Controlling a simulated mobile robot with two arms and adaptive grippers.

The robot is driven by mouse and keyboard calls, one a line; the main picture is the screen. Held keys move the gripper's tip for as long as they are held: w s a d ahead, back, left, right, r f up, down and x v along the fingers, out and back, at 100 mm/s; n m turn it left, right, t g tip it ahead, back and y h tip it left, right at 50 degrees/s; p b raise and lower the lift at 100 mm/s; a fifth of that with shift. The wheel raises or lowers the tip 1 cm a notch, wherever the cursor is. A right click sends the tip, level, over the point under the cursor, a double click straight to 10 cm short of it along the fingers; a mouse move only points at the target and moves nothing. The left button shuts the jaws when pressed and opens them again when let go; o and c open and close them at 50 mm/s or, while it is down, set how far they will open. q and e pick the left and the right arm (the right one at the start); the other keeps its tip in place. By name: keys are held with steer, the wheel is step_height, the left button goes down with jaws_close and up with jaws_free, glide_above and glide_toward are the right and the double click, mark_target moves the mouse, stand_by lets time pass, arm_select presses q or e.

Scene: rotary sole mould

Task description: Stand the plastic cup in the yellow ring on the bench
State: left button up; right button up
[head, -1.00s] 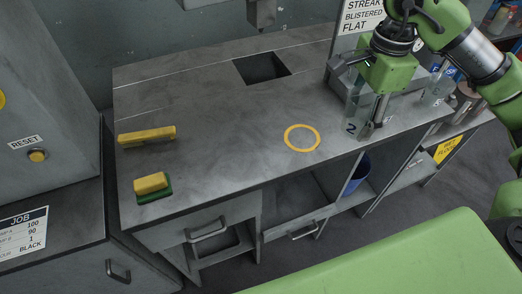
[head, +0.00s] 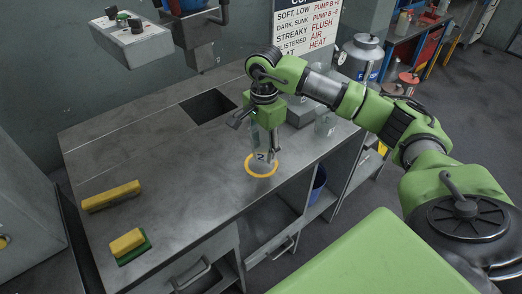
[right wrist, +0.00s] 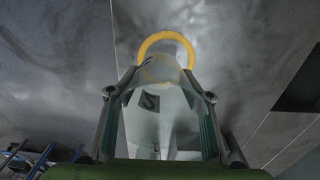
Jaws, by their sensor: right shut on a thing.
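The plastic cup (head: 262,143) is clear, with a dark 2 on it. My right gripper (head: 266,148) is shut on it from above. The cup looks about upright, its lower end over the yellow ring (head: 250,173) on the bench. In the right wrist view the cup (right wrist: 160,115) is between the two fingers of the gripper (right wrist: 161,84). The ring (right wrist: 167,37) shows past the cup's far end, and its near part is hidden behind the cup. I cannot tell whether the cup touches the bench. My left gripper is out of view.
The grey bench (head: 175,165) is clear around the ring. A yellow bar (head: 111,196) and a yellow block on a green pad (head: 127,242) lie at its left. A square opening (head: 208,105) is behind.

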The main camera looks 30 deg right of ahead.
mark_target(261, 156)
steer(key=shift+w+f, duration=0.45)
steer(key=shift+f, duration=0.1)
step_height(261, 156, down, 2)
steer(key=shift+w+f+p, duration=0.1)
steer(key=shift+p, duration=1)
steer(key=shift+f, duration=0.7)
steer(key=o, duration=0.3)
steer(key=shift+f, duration=0.1)
steer(key=o, duration=0.5)
